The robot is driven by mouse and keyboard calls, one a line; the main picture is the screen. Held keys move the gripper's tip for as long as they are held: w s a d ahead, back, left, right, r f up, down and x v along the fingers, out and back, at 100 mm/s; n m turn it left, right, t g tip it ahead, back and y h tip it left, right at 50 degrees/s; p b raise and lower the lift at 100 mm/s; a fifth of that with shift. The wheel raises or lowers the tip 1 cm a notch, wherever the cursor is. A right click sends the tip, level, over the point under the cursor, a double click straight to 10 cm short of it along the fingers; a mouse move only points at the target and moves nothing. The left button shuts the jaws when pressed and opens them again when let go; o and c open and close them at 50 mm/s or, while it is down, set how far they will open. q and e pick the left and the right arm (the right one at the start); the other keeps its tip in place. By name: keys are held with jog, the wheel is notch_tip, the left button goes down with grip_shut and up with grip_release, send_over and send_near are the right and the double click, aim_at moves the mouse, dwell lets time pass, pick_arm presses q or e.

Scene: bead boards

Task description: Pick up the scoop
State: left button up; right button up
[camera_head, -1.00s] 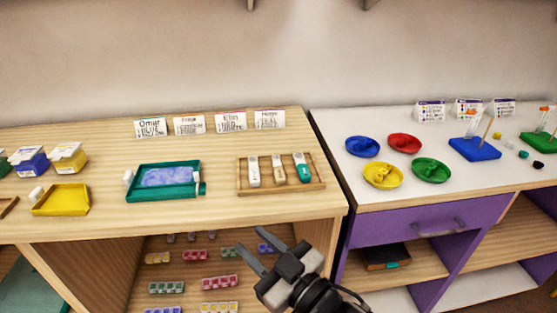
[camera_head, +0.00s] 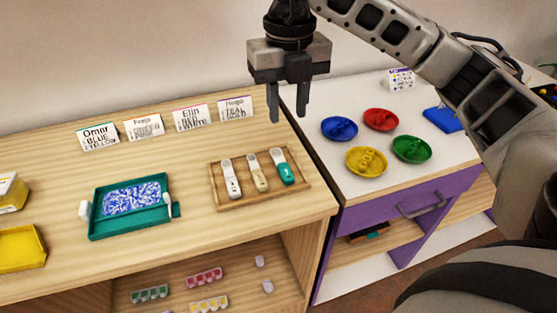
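Three scoop-like tools lie side by side in a shallow wooden tray (camera_head: 221,206) on the wooden tabletop. They are a white one with a red mark (camera_head: 231,180), a beige one (camera_head: 257,173) and a white-and-teal one (camera_head: 283,167). I cannot tell which of them is the scoop. My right gripper (camera_head: 288,108) hangs above and behind the wooden tray, fingers pointing down, open and empty. It touches none of the tools. My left gripper is out of view.
A teal tray (camera_head: 98,233) of blue-and-white beads and a yellow tray (camera_head: 22,248) stand at left. Name cards, such as Elin's (camera_head: 191,118), stand behind. Blue (camera_head: 339,128), red (camera_head: 381,119), yellow (camera_head: 366,161) and green (camera_head: 412,149) dishes sit on the white tabletop at right.

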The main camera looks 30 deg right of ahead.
send_over(288, 175)
notch_tip(288, 175, down, 10)
jog(key=shift+w+a+r, duration=0.1)
jog(key=shift+w+a, duration=0.05)
jog(key=shift+f, duration=2.65)
grip_shut()
